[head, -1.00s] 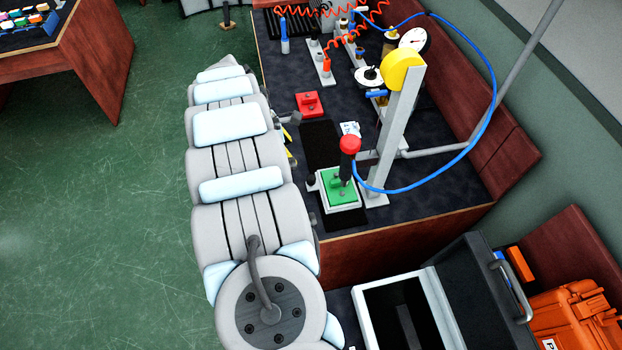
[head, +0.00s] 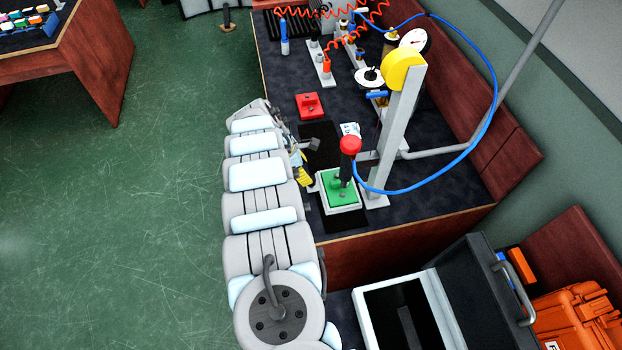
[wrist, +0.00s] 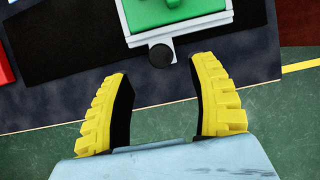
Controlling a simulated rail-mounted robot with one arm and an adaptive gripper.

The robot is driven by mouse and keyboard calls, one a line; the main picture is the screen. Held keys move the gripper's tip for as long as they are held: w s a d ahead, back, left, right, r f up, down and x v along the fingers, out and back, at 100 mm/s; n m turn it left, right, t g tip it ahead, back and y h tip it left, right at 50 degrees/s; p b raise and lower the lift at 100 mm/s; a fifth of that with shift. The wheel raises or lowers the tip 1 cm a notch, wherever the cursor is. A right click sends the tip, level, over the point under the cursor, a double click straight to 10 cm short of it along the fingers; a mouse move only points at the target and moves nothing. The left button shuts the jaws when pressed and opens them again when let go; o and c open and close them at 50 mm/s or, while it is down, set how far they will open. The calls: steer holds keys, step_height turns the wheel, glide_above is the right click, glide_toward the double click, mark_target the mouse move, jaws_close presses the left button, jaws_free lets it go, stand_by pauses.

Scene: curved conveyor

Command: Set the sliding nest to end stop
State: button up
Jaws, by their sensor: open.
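The sliding nest, a light grey tray (head: 326,200) with a green block (head: 340,187) in it, sits on a black strip (head: 319,143) near the front of the dark bench. A dark round knob (wrist: 161,56) sticks out from its near side in the wrist view. A post with a red ball top (head: 350,145) rises at the nest. My gripper (wrist: 160,95) has two yellow ribbed fingers, open and empty, with the knob just ahead of the gap between them. In the head view the gripper (head: 305,165) is partly hidden by my arm. I cannot make out an end stop.
A grey upright with a yellow disc (head: 402,72) and a looping blue hose (head: 490,100) stands right of the nest. A red block (head: 309,105) lies behind. An open black case (head: 480,290) and orange case (head: 577,315) are at lower right.

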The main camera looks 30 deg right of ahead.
steer(key=x, duration=0.3)
steer(key=shift+s+f+b, duration=0.1)
steer(key=shift+f+b, duration=0.05)
steer(key=shift+b, duration=0.2)
steer(key=shift+d+f+b, duration=0.3)
steer(key=shift+f+b, duration=0.15)
steer(key=shift+f, duration=0.2)
steer(key=shift+s+d+f, duration=0.15)
steer(key=shift+d+f, duration=0.05)
steer(key=shift+f, duration=0.3)
jaws_close()
